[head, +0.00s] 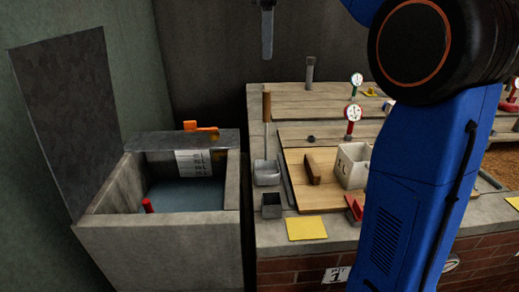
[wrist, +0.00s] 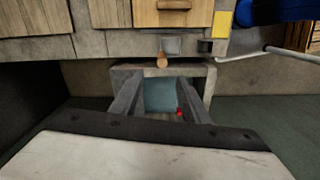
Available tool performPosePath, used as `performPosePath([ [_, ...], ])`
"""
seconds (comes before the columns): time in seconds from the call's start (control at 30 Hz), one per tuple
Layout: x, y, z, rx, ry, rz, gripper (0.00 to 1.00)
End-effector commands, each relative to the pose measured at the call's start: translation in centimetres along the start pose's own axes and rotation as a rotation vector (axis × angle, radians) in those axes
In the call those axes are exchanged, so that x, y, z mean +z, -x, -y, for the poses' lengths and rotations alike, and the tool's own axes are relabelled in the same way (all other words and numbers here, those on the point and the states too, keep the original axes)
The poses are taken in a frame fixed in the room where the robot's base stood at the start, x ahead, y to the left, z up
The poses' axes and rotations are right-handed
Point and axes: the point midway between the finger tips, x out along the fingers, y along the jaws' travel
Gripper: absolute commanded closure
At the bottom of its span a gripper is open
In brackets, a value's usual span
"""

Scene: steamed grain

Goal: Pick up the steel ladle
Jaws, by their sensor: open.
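The steel ladle shows its wooden handle (head: 267,106) and thin shaft above a grey metal cup (head: 267,172) at the counter's left end, in the head view. The handle points up; I cannot tell whether the cup is the ladle's bowl or a holder. In the wrist view the round handle end (wrist: 162,62) shows just beyond my fingers. My gripper (wrist: 160,80) is open, its two grey fingers apart with nothing between them, over the water tank. A grey finger of mine (head: 267,32) also hangs at the top of the head view, apart from the ladle.
The concrete tank (head: 150,240) stands left of the counter, its lid (head: 65,115) raised. A second grey box (head: 271,205) and a yellow card (head: 306,229) lie nearby. A wooden board (head: 325,200) bears a brown block (head: 313,170) and a white cube (head: 352,166). Gauges stand behind.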

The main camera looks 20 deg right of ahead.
Motion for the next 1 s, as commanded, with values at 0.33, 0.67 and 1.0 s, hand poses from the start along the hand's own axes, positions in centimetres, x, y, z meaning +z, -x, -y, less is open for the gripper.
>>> performPosePath([
  [0.33,0.1,-5.6,0.1,-0.002,0.0,0.001,0.58],
  [0.67,0.0,-10.8,0.1,-0.002,-0.001,0.001,0.58],
  [1.0,0.0,-13.3,0.3,-0.001,-0.001,0.001,0.58],
])
